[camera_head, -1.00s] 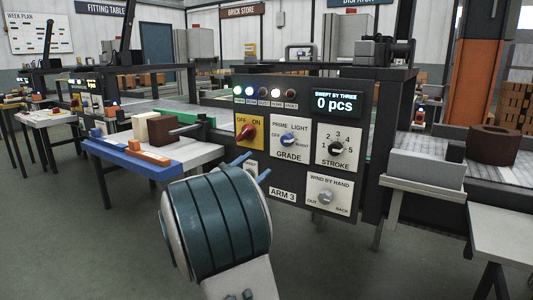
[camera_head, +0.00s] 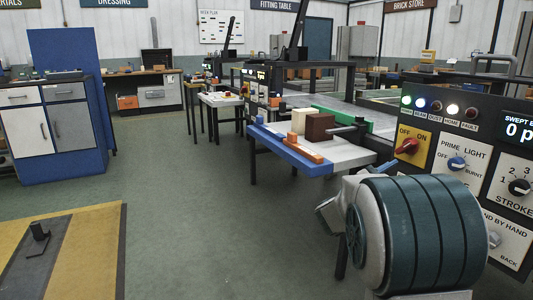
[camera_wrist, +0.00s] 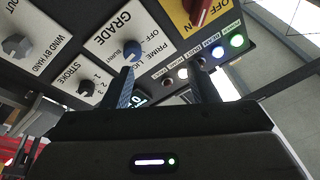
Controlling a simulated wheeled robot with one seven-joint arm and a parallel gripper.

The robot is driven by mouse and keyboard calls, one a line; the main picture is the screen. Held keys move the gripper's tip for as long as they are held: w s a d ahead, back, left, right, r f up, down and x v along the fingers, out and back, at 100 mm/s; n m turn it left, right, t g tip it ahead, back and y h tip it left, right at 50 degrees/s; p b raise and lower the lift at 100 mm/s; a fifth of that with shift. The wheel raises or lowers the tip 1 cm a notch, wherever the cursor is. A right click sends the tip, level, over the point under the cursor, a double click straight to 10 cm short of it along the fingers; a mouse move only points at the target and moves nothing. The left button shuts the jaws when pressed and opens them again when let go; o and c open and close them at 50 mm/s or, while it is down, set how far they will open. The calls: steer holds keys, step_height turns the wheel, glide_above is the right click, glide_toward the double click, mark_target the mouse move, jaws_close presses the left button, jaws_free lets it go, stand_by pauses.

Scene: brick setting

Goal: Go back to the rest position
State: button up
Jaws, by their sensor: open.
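My gripper (camera_wrist: 162,74) is open in the wrist view. Its two fingers stand apart with nothing between them. Beyond them is the control panel (camera_wrist: 108,62), seen tilted, with the blue GRADE knob (camera_wrist: 132,50) near one fingertip; I cannot tell if they touch. The red OFF/ON knob (camera_wrist: 202,10) is at the top. In the head view, my teal-banded arm link fills the lower right, in front of the control panel (camera_head: 437,155). I cannot make out my gripper's fingers there.
A side table with a blue edge (camera_head: 290,153) holds orange, cream and brown blocks left of the panel. A blue-and-grey cabinet (camera_head: 60,175) stands at far left. A yellow-bordered floor area (camera_head: 108,215) with a black bracket (camera_head: 37,233) lies lower left. The middle floor is clear.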

steer(key=w+a+r+n+t+y+p, duration=0.3)
steer(key=a+r+n+t+y+p, duration=0.45)
steer(key=r+y+p, duration=0.2)
steer(key=s+a+r+n+g+y+p, duration=0.2)
steer(key=s+a+n+y+p, duration=0.2)
steer(key=a+n+y+p, duration=0.3)
steer(key=s+a+r+n+g+y+p, duration=0.1)
steer(key=s+g+p, duration=0.4)
steer(key=s, duration=0.8)
steer(key=s+a+n+g+y+p, duration=0.1)
steer(key=s+a+n+g+p, duration=0.3)
steer(key=s+p, duration=0.4)
steer(key=s+a+g, duration=0.1)
steer(key=s+g, duration=0.1)
steer(key=s, duration=0.3)
steer(key=shift+r+y, duration=0.35)
steer(key=shift+r, duration=0.05)
steer(key=shift+a, duration=0.15)
